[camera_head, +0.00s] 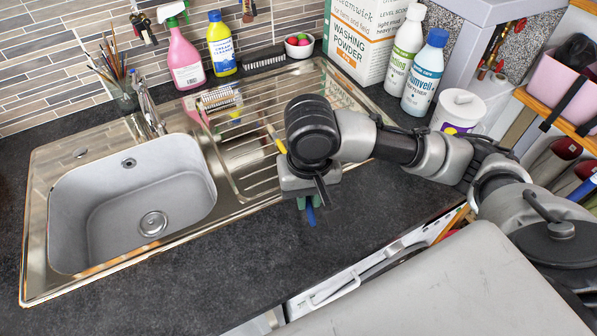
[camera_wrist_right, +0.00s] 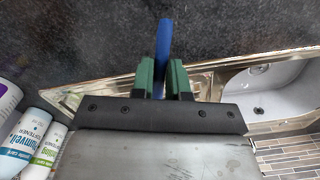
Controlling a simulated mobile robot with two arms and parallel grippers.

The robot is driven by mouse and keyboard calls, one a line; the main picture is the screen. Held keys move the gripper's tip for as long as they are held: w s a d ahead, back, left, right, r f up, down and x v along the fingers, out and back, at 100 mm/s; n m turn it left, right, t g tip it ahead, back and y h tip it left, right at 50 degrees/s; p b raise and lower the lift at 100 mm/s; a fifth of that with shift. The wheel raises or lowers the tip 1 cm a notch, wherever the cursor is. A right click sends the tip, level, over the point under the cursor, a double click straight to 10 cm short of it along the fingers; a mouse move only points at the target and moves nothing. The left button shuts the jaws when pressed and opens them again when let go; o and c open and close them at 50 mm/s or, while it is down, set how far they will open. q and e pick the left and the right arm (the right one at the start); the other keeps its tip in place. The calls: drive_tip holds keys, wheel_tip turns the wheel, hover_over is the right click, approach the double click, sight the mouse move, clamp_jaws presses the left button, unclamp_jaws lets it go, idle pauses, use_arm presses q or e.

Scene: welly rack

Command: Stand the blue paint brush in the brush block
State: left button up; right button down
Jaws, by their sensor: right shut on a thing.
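The blue paint brush (camera_wrist_right: 163,45) is held between the green finger pads of my right gripper (camera_wrist_right: 163,80). In the wrist view its blue end sticks out past the fingertips; the rest is hidden. In the head view my right gripper (camera_head: 306,202) is over the worktop just in front of the drainer, and a short blue piece (camera_head: 311,216) shows below it. A black, ridged block (camera_head: 264,63) lies behind the drainer by the wall; I cannot tell for certain that it is the brush block. My left gripper is not in view.
A sink (camera_head: 135,205) with a ribbed drainer is at left. A jar of brushes (camera_head: 122,97), a pink spray bottle (camera_head: 184,60), a yellow bottle (camera_head: 221,45) and a small bowl (camera_head: 298,46) line the back. Washing powder (camera_head: 365,40) and softener bottles (camera_head: 425,72) stand right. The front worktop is clear.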

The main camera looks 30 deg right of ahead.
hover_over(270, 201)
wheel_tip(270, 201, down, 7)
drive_tip(key=shift+w+r+p, duration=0.1)
drive_tip(key=shift+r+p, duration=0.05)
drive_tip(key=shift+p, duration=0.25)
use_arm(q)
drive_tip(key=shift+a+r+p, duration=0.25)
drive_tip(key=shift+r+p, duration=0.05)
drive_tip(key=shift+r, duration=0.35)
use_arm(e)
drive_tip(key=shift+f, duration=2.05)
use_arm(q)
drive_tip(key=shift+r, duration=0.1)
use_arm(e)
drive_tip(key=shift+f, duration=0.15)
drive_tip(key=shift+f, duration=0.15)
drive_tip(key=c, duration=1.1)
unclamp_jaws()
drive_tip(key=shift+r, duration=0.2)
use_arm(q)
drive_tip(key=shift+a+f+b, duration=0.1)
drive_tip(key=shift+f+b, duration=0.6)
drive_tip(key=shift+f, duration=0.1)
use_arm(e)
wheel_tip(270, 201, up, 12)
drive_tip(key=shift+r, duration=0.15)
